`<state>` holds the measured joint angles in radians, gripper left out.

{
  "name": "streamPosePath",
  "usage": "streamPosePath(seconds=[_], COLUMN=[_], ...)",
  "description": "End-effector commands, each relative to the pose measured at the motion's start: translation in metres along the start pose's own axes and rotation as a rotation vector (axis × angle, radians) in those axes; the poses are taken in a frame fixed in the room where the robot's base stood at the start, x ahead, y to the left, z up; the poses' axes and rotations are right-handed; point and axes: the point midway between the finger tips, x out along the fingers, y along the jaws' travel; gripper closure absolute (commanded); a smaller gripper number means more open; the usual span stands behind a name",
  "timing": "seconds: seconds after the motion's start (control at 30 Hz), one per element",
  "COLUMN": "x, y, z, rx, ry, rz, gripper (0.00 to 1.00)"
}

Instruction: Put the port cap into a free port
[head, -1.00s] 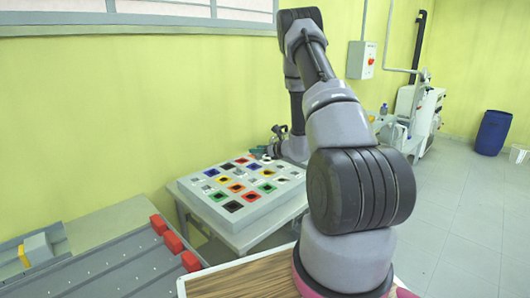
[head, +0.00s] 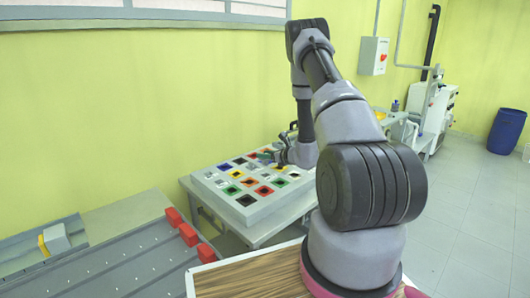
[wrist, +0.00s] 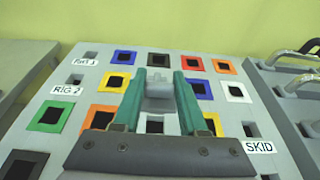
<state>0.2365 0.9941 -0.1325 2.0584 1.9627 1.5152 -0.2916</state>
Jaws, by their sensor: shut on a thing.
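The port panel (head: 222,206) is a pale grey board with rows of square ports in coloured frames; it also shows in the wrist view (wrist: 62,100). Many ports show dark openings, such as a blue one (wrist: 123,57), a green one (wrist: 49,117) and a white one (wrist: 237,92). My gripper (wrist: 158,80) is shut on the light grey port cap (wrist: 158,88), held between teal fingers over the panel's middle. In the head view my gripper (head: 278,155) is over the panel's far right part. The fingers hide some ports, and I cannot tell the cap's height.
Labels on the panel include RIG 2 (wrist: 66,90) and SKID (wrist: 259,147). A grey unit with metal handles (wrist: 300,90) stands right of the panel. In the head view, a grey rack with red blocks (head: 188,234) is at left, and a wooden top (head: 245,277) is in front.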

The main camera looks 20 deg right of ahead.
Motion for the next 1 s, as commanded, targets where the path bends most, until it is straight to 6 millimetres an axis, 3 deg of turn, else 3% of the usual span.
streamPosePath(seconds=[1.0], x=[0.018], y=[-0.001], z=[-0.059], rx=[0.001], ry=[0.001], rz=[0.000], gripper=[1.00])
